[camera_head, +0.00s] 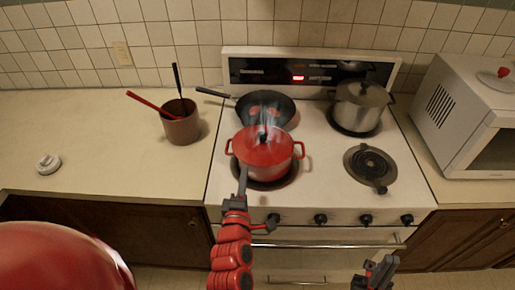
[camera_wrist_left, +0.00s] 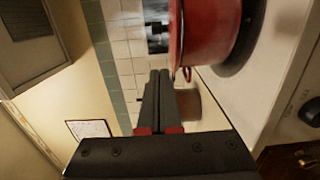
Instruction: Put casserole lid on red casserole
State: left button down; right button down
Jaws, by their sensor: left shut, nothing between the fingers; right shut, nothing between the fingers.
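The red casserole (camera_head: 268,167) stands on the front left burner, with side handles. A red lid (camera_head: 262,148) with a dark knob appears to sit on top of it; I cannot tell how exactly it is seated. The casserole's red side also shows in the left wrist view (camera_wrist_left: 208,35), with the dark knob beyond its top edge. My left gripper (camera_head: 242,170) is shut and empty, just in front of the casserole; its fingers show in the left wrist view (camera_wrist_left: 158,75) close to a handle. My right gripper (camera_head: 382,266) is shut and empty, low in front of the stove.
A dark frying pan (camera_head: 282,112) stands behind the casserole, with steam nearby. A steel pot (camera_head: 360,108) is on the back right burner. A brown utensil pot (camera_head: 181,127) stands left; a microwave (camera_head: 455,105) stands right.

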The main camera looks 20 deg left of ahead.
aim_at(264, 140)
pick_arm(q)
jog(key=p+x, duration=0.1)
jog(key=x, duration=0.3)
jog(key=p+x, duration=0.1)
jog(key=x, duration=0.3)
jog(key=shift+a+r, duration=0.1)
jog(key=shift+r, duration=0.15)
jog(key=shift+w+d+f+p, duration=0.1)
jog(key=shift+w+d+p, duration=0.15)
jog(key=shift+w+p, duration=0.25)
jog(key=shift+w+d+p, duration=0.3)
jog(key=shift+w+p, duration=0.05)
jog(key=shift+w, duration=0.3)
jog(key=shift+w+d, duration=0.2)
jog(key=shift+w, duration=0.1)
jog(key=shift+w+d+f+p, duration=0.2)
jog(key=shift+w+d+p, duration=0.1)
jog(key=shift+w+p, duration=0.1)
jog(key=shift+w+d+f+b, duration=0.15)
jog(key=shift+w+d+b, duration=0.2)
jog(key=shift+w+b, duration=0.35)
jog(key=shift+w+d+b, duration=0.1)
jog(key=shift+d+b, duration=0.05)
jog(key=shift+b, duration=0.2)
jog(key=shift+w+d, duration=0.15)
jog(key=shift+w, duration=0.05)
